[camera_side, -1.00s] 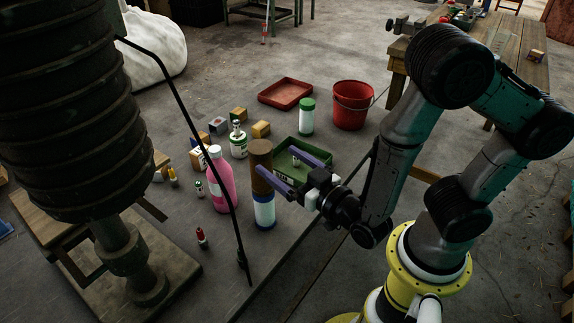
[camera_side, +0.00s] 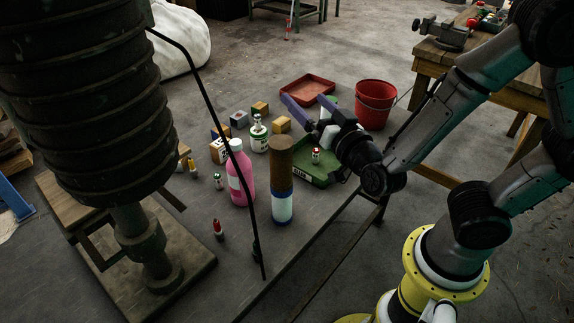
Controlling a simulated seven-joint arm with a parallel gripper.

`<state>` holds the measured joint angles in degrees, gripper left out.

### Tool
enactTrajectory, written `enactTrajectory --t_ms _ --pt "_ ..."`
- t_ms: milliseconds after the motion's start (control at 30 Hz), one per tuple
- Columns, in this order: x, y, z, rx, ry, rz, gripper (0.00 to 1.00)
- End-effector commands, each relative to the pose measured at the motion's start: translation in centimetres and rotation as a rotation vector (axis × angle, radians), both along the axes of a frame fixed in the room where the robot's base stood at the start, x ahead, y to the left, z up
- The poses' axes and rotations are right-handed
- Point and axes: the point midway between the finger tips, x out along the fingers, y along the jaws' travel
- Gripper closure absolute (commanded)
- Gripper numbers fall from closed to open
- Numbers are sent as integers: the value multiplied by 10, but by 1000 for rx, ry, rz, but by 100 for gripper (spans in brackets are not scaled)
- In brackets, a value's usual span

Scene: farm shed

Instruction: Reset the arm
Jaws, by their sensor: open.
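My gripper (camera_side: 303,98) is open and empty, its two purple fingers spread. It hangs over the back part of the table, in front of the red tray (camera_side: 322,91) and partly over the green tray (camera_side: 302,172). A brown cylinder (camera_side: 281,155) stands upright, apparently on top of a blue and white container (camera_side: 282,208). The gripper is apart from this stack, behind it and to the right. A white and green container (camera_side: 331,105) is partly hidden behind the fingers.
A pink bottle (camera_side: 239,180), a white and green bottle (camera_side: 258,135) and several small boxes stand left of the stack. A small red and white item (camera_side: 316,156) is at the green tray. A red bucket (camera_side: 375,103) stands at the right. A thin black rod (camera_side: 215,110) crosses the view.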

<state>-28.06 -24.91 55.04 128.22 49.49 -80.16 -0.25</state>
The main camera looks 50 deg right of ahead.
Motion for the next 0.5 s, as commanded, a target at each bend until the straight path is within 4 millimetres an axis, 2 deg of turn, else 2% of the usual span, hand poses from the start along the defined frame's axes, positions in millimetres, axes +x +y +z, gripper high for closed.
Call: enactTrajectory --t_ms 33,200,367,500 --pt "6 -7 19 49 -10 7 0" --pt "14 -9 61 147 34 111 0" --pt "6 -3 89 168 118 227 0" --pt "-13 4 101 143 223 315 0"
